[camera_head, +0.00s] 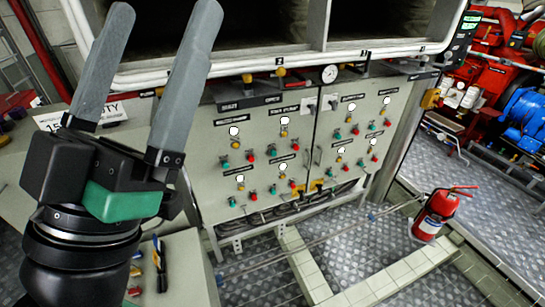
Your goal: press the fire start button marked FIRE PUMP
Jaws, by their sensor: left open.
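A pale grey control cabinet (212,185) with two doors stands in the middle of the head view. Its doors carry groups of small green, red and yellow buttons with white round lamps and dark label strips. The labels are too small to read, so I cannot tell which button is marked FIRE PUMP. My left gripper (165,8) is at the left, its two long grey fingers pointing up and spread wide with nothing between them. It looms in front of the cabinet's left side and shows no contact with any button. My right gripper is not in view.
A white-edged frame with dark openings sits above the cabinet, with a round gauge (329,73). A red fire extinguisher (431,220) stands on the floor at right. Red machinery (492,80) and a blue unit (526,112) stand farther right. Metal floor plates lie in front.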

